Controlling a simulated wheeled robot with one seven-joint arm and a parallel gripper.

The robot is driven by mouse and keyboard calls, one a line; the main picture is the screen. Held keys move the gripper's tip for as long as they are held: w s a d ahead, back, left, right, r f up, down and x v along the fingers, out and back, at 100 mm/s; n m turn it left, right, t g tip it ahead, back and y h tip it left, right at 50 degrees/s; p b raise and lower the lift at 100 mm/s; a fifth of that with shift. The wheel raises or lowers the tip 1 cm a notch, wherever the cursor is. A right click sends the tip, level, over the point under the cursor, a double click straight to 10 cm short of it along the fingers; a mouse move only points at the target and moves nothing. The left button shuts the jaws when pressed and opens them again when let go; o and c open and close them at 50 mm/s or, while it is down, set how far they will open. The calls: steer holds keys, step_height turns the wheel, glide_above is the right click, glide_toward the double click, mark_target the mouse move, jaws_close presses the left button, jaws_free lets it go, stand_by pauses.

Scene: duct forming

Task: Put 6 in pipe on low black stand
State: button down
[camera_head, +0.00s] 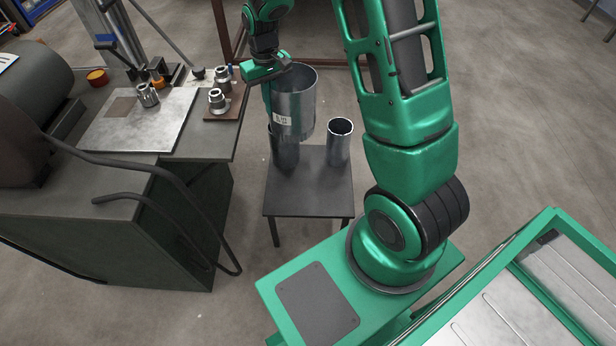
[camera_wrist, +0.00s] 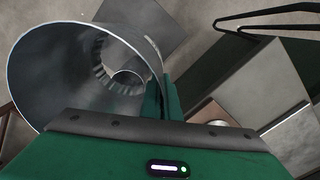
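A wide grey metal pipe (camera_head: 294,95) with a small white label hangs upright above the low black stand (camera_head: 308,195); the label is too small to read surely. My gripper (camera_head: 268,92) is shut on the left side of its wall. In the wrist view the wide pipe (camera_wrist: 75,65) opens toward the camera, with a green finger (camera_wrist: 168,95) against its wall. Two narrower pipes stand on the stand: one at the left (camera_head: 285,153), partly hidden behind the held pipe, and one at the right (camera_head: 339,145).
A dark workbench (camera_head: 200,150) stands close to the left of the stand, with a metal plate (camera_head: 140,125), fittings (camera_head: 218,100) and a roller machine (camera_head: 35,105). Bent black bars (camera_head: 180,215) stick out at its front. The stand's front half is bare.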

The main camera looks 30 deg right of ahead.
steer(key=s+d+f+n, duration=0.1)
steer(key=s+d+f, duration=0.1)
steer(key=f, duration=0.8)
steer(key=s+d+f+n, duration=0.1)
steer(key=s+f, duration=0.3)
steer(key=f, duration=0.6)
steer(key=s+d+f+n, duration=0.2)
steer(key=s+d+f, duration=0.1)
steer(key=f, duration=0.8)
steer(key=shift+s, duration=0.55)
steer(key=shift+f, duration=0.1)
steer(key=c, duration=2.4)
jaws_free()
steer(key=shift+f, duration=0.1)
steer(key=shift+c, duration=0.2)
steer(key=o, duration=0.4)
steer(key=shift+d, duration=0.1)
